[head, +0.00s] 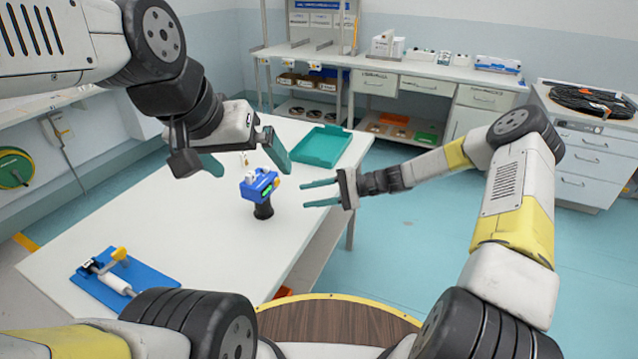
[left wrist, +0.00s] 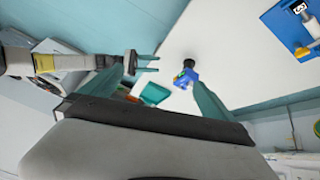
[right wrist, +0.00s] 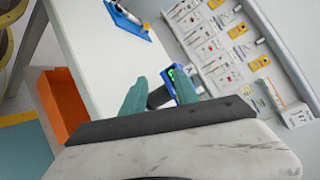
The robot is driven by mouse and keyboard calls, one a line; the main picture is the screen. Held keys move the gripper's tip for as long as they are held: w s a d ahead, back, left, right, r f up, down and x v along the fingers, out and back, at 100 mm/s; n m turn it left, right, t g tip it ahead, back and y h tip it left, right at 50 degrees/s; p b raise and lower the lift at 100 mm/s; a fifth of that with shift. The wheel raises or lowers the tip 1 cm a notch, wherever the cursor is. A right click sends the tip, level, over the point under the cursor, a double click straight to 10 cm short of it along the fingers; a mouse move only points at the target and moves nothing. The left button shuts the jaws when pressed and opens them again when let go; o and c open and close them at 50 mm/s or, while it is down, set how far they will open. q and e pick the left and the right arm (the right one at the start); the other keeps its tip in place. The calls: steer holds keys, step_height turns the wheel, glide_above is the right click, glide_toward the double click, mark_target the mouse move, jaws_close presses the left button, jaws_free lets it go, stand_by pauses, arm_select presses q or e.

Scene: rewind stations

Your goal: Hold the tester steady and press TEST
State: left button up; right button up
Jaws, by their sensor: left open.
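The tester (head: 260,184) is a blue device with a lit green display, on a dark grip or stand (head: 263,210) at the white table's right side. It also shows in the left wrist view (left wrist: 187,76) and in the right wrist view (right wrist: 181,84), partly behind a finger. A small yellow part shows at its right end; I cannot read a TEST label. My left gripper (head: 250,163) is wide open and empty, apparently above the tester. My right gripper (head: 306,194) is open and empty, right of the tester, its fingers pointing at it with a gap between.
A teal tray (head: 321,147) lies on the table's far end. A blue board (head: 122,282) with a yellow-handled fixture lies at the near left. An orange bin (right wrist: 62,105) stands beside the table in the right wrist view. The table's middle is clear.

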steer(key=w+f+m+t+y, duration=0.4)
steer(key=w+m+t, duration=0.1)
steer(key=shift+w+d+f, duration=0.15)
steer(key=shift+d+f, duration=0.1)
steer(key=shift+f, duration=0.1)
steer(key=shift+w+d+f+m+t+y, duration=0.2)
steer(key=shift+w+m+t+y, duration=0.15)
steer(key=shift+t, duration=0.25)
steer(key=shift+a, duration=0.1)
arm_select(q)
steer(key=m+g+y, duration=0.1)
steer(key=m+y, duration=1.4)
steer(key=m, duration=0.7)
glide_toward(264, 179)
steer(key=x, duration=1.2)
steer(key=shift+a+f, duration=0.2)
steer(key=shift+a, duration=0.2)
